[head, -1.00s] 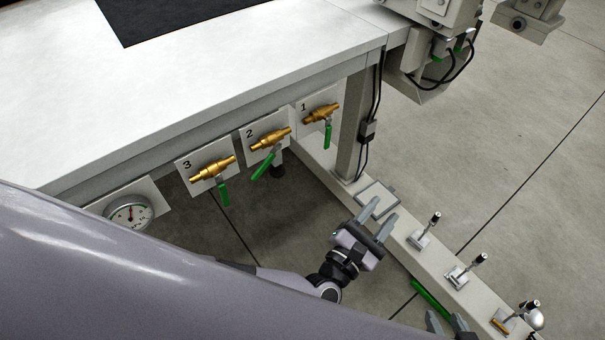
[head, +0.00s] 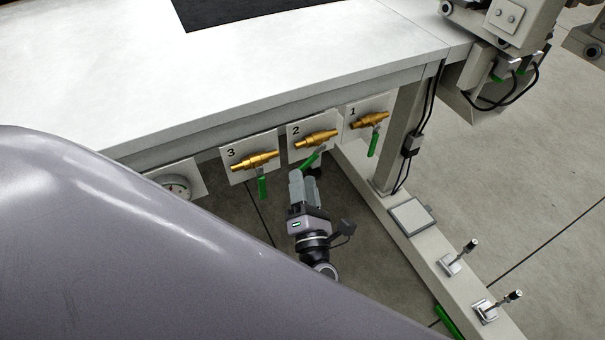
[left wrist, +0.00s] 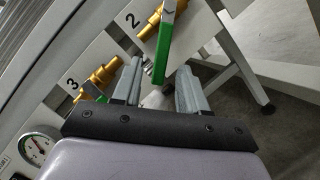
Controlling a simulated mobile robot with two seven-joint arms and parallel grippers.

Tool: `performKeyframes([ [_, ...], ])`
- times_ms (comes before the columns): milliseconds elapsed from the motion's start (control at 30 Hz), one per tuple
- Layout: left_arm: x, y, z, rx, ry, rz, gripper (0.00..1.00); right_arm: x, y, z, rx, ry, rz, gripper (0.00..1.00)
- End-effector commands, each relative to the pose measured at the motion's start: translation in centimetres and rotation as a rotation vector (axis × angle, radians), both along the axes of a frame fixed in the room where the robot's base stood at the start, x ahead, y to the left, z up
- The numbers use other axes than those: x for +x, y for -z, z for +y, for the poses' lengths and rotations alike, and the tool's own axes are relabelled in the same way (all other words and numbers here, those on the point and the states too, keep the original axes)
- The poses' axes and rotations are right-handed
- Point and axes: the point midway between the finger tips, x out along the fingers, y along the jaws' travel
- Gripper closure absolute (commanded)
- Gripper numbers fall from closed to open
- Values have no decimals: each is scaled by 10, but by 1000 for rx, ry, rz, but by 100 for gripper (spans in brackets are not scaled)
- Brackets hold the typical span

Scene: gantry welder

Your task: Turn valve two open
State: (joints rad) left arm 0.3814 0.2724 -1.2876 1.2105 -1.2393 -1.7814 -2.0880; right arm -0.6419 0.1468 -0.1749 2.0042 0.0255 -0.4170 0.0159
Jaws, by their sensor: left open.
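Valve two is a brass valve (head: 316,139) on a white plate marked 2 under the table edge. Its green lever (head: 310,159) slants down and to the left. My left gripper (head: 302,174) is open and empty, with its fingers pointing up just below the lever's lower end. In the left wrist view, the lever (left wrist: 163,52) comes down into the gap between the fingertips of my gripper (left wrist: 158,72). I cannot tell how deep the lever reaches between them, and no contact is clear. My right gripper is out of view.
Valve three (head: 254,161) is left of valve two and valve one (head: 370,121) is right of it, each with a green lever hanging down. A gauge (head: 177,187) is farther left. The table leg (head: 402,140) and a floor beam with clamps are on the right.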

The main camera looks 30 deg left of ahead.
Motion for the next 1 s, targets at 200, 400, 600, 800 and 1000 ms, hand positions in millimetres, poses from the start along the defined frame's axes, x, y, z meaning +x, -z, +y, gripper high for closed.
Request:
performKeyframes([
  [200, 17, -5, 13, -1, 2, 0, 57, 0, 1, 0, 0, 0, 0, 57],
  [400, 19, -6, 14, -1, 3, 0, 57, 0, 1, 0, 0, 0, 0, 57],
  [600, 19, -6, 14, -1, 3, 0, 90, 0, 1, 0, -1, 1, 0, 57],
  [800, 19, -6, 14, -1, 3, 0, 100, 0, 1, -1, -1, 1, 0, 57],
  [1000, 23, -6, 14, 5, 3, 8, 100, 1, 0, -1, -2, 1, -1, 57],
])
